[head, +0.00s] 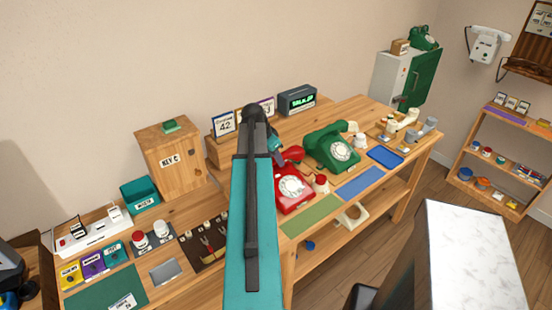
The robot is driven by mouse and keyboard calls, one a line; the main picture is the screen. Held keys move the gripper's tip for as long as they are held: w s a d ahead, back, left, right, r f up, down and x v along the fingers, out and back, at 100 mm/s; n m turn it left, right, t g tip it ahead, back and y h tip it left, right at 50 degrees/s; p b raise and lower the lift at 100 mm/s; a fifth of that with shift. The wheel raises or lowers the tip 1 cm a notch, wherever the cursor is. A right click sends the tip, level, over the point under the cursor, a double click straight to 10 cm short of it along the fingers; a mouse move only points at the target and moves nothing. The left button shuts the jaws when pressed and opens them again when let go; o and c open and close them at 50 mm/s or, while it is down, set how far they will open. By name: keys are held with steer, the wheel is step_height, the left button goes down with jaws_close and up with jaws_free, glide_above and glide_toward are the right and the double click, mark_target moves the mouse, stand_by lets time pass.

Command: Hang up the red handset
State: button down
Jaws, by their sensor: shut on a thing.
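The red dial phone (283,203) sits on the wooden table in the middle, with a white dial facing me. Its red handset (292,154) is above the back of the phone body and looks tilted. My gripper (279,150) is shut on the handset at its left side. My own teal arm covers the left edge of the phone and much of the gripper. I cannot tell from this view whether the handset touches the cradle.
A green dial phone (331,149) stands close on the right. A red-and-white capped jar (321,184) is beside the red phone. Green (311,215) and blue (360,183) mats lie in front. A dark display box (297,100) stands behind.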

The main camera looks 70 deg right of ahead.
steer(key=shift+f+b, duration=0.3)
steer(key=shift+f, duration=0.25)
steer(key=c, duration=1.4)
jaws_free()
steer(key=shift+o, duration=0.2)
steer(key=shift+a+r, duration=0.1)
steer(key=b+v, duration=0.3)
steer(key=v, duration=1)
steer(key=shift+a+r, duration=0.2)
steer(key=shift+r, duration=0.1)
steer(key=shift+w, duration=0.1)
